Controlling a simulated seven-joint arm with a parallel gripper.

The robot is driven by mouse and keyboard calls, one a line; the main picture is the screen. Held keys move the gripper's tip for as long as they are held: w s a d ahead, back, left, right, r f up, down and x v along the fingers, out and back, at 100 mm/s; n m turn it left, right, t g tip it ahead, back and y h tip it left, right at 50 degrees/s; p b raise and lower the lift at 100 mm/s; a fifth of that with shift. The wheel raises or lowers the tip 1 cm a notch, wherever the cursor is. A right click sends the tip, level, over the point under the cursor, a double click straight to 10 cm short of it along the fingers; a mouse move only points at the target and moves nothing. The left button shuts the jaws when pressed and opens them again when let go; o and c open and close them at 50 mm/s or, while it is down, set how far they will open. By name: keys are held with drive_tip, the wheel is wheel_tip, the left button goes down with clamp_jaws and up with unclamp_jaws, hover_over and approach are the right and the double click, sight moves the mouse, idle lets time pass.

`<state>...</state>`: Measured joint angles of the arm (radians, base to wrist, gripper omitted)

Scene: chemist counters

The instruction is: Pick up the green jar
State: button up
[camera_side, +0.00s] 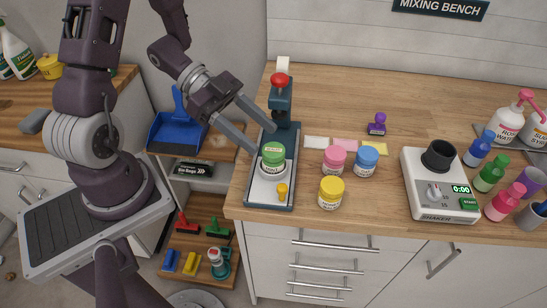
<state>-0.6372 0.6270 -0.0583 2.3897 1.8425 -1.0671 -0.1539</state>
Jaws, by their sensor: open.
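The green jar (273,157) has a green lid and a pale label. It stands upright on the tray of a dark press-like device (282,125) with a red knob, near the left end of the bench. My gripper (262,140) reaches in from the upper left. Its two long fingers are spread, one ending at the left of the jar and the other behind it near the device's column. I cannot tell whether either finger touches the jar.
Pink (334,160), blue (366,160) and yellow (331,192) jars stand right of the device. A small yellow piece (282,190) is on the tray's front. A white shaker (438,187) and several bottles are further right.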

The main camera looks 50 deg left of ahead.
sight(281, 158)
drive_tip(key=f, duration=0.3)
drive_tip(key=shift+d, duration=0.2)
drive_tip(key=x, duration=0.6)
drive_tip(key=shift+w+d+r, duration=0.2)
drive_tip(key=shift+w+d, duration=0.15)
drive_tip(key=shift+w, duration=0.1)
clamp_jaws()
